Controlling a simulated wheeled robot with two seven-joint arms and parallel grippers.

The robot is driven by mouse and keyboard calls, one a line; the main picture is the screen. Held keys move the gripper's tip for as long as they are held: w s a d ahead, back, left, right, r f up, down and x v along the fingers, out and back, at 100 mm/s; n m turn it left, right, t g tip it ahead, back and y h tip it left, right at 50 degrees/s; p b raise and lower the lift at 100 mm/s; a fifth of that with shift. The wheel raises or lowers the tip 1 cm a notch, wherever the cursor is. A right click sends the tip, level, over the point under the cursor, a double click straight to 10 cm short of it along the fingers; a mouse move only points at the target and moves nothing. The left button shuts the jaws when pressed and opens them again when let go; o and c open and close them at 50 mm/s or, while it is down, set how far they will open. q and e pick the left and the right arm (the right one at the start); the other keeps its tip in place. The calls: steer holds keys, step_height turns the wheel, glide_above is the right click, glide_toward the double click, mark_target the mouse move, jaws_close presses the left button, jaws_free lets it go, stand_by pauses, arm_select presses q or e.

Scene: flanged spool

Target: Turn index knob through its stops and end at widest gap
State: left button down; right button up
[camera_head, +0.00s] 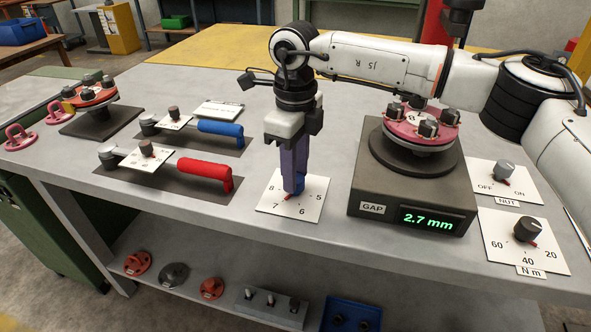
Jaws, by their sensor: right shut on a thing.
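The index knob is mostly hidden under my right gripper (293,190), which points straight down and is shut on it. Its white dial plate (312,206) lies on the grey bench and shows the marks 5, 6, 7 and 8. A small red pointer shows at the fingertips, toward the lower left near the 7. The dark gap box (365,190) stands to the right, with a GAP label and a green display (429,220) reading 2.7 mm. A red flanged spool (420,125) with dark knobs sits on top of it. My left gripper is not in view.
An OFF/ON nut switch (504,170) and an N m dial (526,231) are at the right. A blue-handled tool (220,129) and a red-handled tool (205,172) lie left of my gripper. Another red spool (92,95) stands far left. Parts sit on the lower shelf.

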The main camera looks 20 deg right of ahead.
steer(key=shift+r+m, duration=0.1)
steer(key=shift+m, duration=0.3)
steer(key=o, duration=1.1)
steer(key=shift+c, duration=0.2)
step_height(320, 180, up, 10)
steer(key=shift+r, duration=0.15)
